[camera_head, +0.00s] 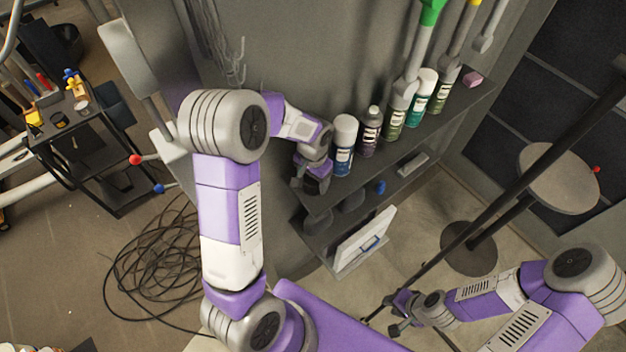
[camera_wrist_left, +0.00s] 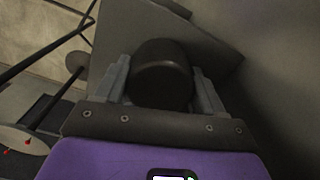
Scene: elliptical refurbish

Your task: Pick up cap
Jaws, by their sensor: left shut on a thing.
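A dark, rounded cap (camera_wrist_left: 162,72) sits between the two fingers of my left gripper (camera_wrist_left: 160,88) in the left wrist view. The gripper is shut on it, with a finger on each side. In the head view my left gripper (camera_head: 311,184) is at the left end of the upper shelf, beside a white-capped blue spray can; the cap cannot be made out there. My right gripper (camera_head: 398,312) is low at the right, away from the shelf, and its finger opening is too small to judge.
Several spray cans, including the blue one (camera_head: 344,147), stand in a row on the upper shelf (camera_head: 440,133). A white framed panel (camera_head: 364,240) leans at the lower shelf. A round-topped stand (camera_head: 560,178) is at the right. Coiled black cable (camera_head: 150,262) lies on the floor at the left, near a dark cart (camera_head: 100,165).

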